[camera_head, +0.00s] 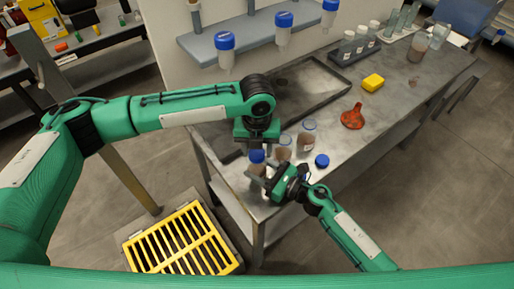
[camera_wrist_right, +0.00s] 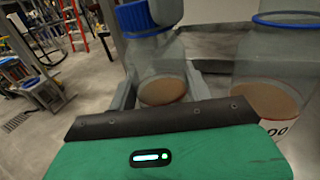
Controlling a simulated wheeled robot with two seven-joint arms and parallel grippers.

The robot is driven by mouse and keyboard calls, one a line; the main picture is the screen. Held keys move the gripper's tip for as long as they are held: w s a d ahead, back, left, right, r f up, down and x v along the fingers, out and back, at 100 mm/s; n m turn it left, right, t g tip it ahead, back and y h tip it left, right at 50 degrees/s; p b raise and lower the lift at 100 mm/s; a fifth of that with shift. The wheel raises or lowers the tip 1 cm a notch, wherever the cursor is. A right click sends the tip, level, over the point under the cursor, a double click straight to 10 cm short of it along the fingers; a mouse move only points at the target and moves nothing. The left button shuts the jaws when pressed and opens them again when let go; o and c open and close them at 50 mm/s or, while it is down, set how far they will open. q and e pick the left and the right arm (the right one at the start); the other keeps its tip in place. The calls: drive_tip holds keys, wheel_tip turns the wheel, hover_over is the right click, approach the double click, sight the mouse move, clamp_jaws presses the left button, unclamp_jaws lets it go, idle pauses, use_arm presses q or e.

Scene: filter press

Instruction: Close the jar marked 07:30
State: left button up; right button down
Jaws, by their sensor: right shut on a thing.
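A jar with brown contents and a blue cap (camera_head: 257,157) stands at the table's near left corner. In the right wrist view this jar (camera_wrist_right: 158,62) is between the fingers of my right gripper (camera_head: 270,181), which is shut on it. Its blue cap (camera_wrist_right: 133,18) is on its mouth; no time mark shows on it. Two more jars, a middle one (camera_head: 284,149) and a far one (camera_head: 307,134), stand beside it without blue caps. A loose blue cap (camera_head: 321,160) lies right of them. My left gripper (camera_head: 257,143) is just above the capped jar; its fingertips are unclear.
A neighbouring jar (camera_wrist_right: 268,70) is close on the right in the wrist view, its label partly showing "00". An orange funnel (camera_head: 352,117), a yellow block (camera_head: 372,82) and a shallow tray (camera_head: 335,100) are on the table. Blue-capped bottles (camera_head: 225,45) hang from a shelf behind.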

use_arm(q)
drive_tip(key=shift+o, duration=1.3)
drive_tip(key=shift+r, duration=2.25)
drive_tip(key=shift+c, duration=0.4)
drive_tip(key=n, duration=0.3)
drive_tip(key=r+n, duration=0.1)
drive_tip(key=n, duration=0.2)
drive_tip(key=shift+n, duration=0.3)
drive_tip(key=n, duration=0.6)
drive_tip(key=shift+r, duration=0.4)
drive_tip(key=n, duration=0.3)
drive_tip(key=r+n, duration=0.1)
drive_tip(key=n, duration=0.2)
drive_tip(key=shift+n, duration=0.3)
drive_tip(key=n, duration=0.6)
drive_tip(key=shift+r+n, duration=0.3)
drive_tip(key=shift+r, duration=0.05)
